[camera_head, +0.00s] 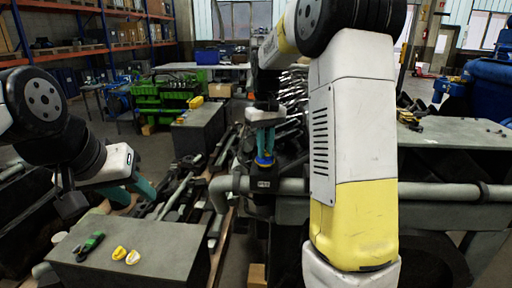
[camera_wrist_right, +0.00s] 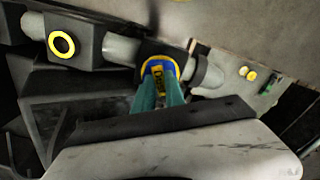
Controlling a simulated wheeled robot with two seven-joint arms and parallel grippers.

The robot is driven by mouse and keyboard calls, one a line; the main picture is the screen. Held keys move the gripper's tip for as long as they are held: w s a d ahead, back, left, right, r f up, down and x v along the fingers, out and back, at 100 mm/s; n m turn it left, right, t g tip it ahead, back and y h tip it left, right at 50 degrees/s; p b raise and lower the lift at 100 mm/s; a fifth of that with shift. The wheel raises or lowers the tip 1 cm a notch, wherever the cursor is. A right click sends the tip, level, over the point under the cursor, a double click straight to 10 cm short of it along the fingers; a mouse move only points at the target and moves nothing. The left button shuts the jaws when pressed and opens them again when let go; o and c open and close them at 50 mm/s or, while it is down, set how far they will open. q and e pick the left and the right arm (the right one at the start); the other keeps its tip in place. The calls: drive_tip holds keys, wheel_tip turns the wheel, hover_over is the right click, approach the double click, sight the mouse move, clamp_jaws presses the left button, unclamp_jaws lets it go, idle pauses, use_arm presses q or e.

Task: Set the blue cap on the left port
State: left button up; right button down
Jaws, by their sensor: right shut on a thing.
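The blue cap (camera_head: 264,155) is between the teal fingertips of my right gripper (camera_head: 264,146), which is shut on it. It also shows in the right wrist view (camera_wrist_right: 171,67), with yellow beside the blue. It is right at the left port's dark block (camera_head: 264,183) on the grey pipe, which also shows in the right wrist view (camera_wrist_right: 150,47). The fingers hide the contact, so I cannot tell whether the cap is seated. Another port with a yellow ring (camera_wrist_right: 62,43) shows in the right wrist view. My left gripper (camera_head: 130,192) is open and empty above the grey bench.
The grey bench (camera_head: 170,245) at lower left holds two yellow caps (camera_head: 126,255) and a green-and-black tool (camera_head: 90,246). The horizontal pipe (camera_head: 440,192) runs to the right behind my right arm. Dark engine parts crowd the middle.

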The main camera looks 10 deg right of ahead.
idle(0.4)
drive_tip(key=c, duration=1.3)
unclamp_jaws()
drive_tip(key=shift+r, duration=3.9)
